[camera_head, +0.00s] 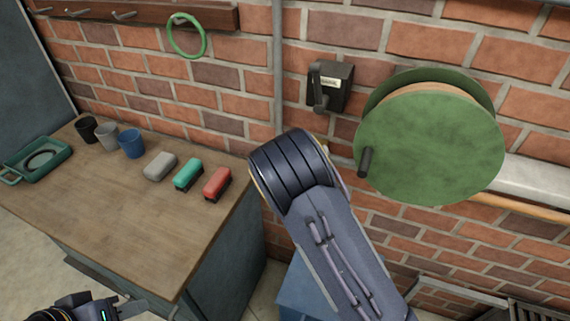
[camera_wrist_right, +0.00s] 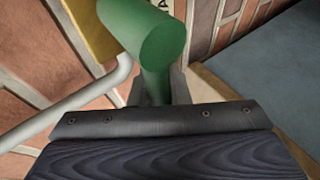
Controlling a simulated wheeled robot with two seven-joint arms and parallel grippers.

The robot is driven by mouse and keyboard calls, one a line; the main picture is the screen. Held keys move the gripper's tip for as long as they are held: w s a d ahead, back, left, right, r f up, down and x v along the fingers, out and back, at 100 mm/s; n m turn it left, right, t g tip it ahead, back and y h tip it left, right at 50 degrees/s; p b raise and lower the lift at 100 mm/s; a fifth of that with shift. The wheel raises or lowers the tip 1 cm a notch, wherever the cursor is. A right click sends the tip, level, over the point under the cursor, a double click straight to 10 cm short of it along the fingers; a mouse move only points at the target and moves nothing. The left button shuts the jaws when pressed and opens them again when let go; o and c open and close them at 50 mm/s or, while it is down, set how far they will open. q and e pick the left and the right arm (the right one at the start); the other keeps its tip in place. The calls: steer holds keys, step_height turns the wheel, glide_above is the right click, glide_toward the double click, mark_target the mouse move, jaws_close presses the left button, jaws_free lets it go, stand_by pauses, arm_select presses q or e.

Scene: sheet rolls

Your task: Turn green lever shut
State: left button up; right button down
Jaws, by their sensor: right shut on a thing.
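The green lever (camera_wrist_right: 160,38) fills the upper middle of the right wrist view, its rounded end facing the camera. A yellow plate and a pale pipe show behind it, against brick. My right gripper (camera_wrist_right: 158,90) is shut on the green lever's narrower part, one finger on each side. In the head view my right arm hides the lever and the right gripper. My left gripper (camera_head: 122,307) is at the bottom left of the head view, in front of the wooden-topped bench; it is partly cut off, and its opening cannot be told.
The bench (camera_head: 115,215) holds several cups, a green tray (camera_head: 58,158) and three small blocks. A green hose reel (camera_head: 430,145) and a dark switch box (camera_head: 337,88) are on the brick wall. A green ring (camera_head: 203,42) hangs from a rack. The bench's front is clear.

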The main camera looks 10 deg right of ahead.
steer(key=c, duration=1.4)
jaws_free()
steer(key=shift+o, duration=0.2)
steer(key=b+v, duration=0.1)
steer(key=v, duration=0.7)
steer(key=shift+f, duration=0.1)
